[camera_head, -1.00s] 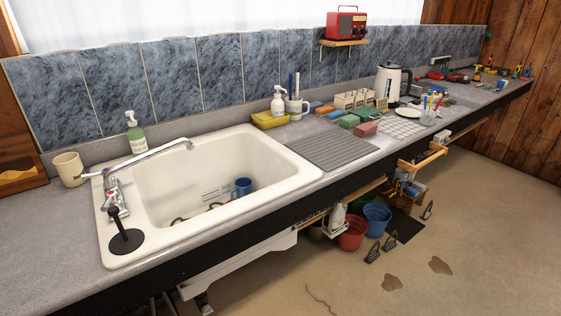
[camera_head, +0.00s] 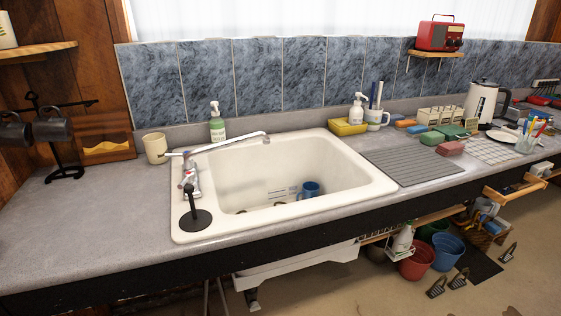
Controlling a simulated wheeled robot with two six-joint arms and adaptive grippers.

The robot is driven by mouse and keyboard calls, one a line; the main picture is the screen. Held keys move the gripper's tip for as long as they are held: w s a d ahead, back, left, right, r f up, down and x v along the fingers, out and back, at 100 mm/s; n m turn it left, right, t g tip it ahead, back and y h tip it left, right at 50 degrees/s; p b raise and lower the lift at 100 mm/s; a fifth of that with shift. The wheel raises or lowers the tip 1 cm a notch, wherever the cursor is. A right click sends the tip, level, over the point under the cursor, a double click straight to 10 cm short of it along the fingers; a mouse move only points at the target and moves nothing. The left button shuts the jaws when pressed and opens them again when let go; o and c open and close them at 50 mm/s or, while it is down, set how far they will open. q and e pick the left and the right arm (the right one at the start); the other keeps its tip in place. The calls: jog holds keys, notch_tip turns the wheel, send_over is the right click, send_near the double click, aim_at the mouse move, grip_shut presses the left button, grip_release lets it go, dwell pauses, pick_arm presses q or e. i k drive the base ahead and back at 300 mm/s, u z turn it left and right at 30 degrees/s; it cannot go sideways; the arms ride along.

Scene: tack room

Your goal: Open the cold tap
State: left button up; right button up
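A metal tap (camera_head: 190,172) stands at the left end of the white sink (camera_head: 357,199). Its long spout (camera_head: 226,142) reaches right over the basin. Small red and blue marks show on the tap body, but which handle is the cold one is too small to tell. A black plunger-like object (camera_head: 196,219) stands on the rim just in front of the tap and partly overlaps it. No water is seen running from the spout. Neither of my grippers is in view.
A beige cup (camera_head: 155,147) and a green soap bottle (camera_head: 217,124) stand behind the tap. A blue mug (camera_head: 310,189) lies in the basin. The counter (camera_head: 90,216) left of the sink is clear up to a black mug stand (camera_head: 62,140).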

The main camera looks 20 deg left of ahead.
aim_at(181, 154)
jog(key=u, duration=1.7)
jog(key=k, duration=0.1)
jog(key=z, duration=0.2)
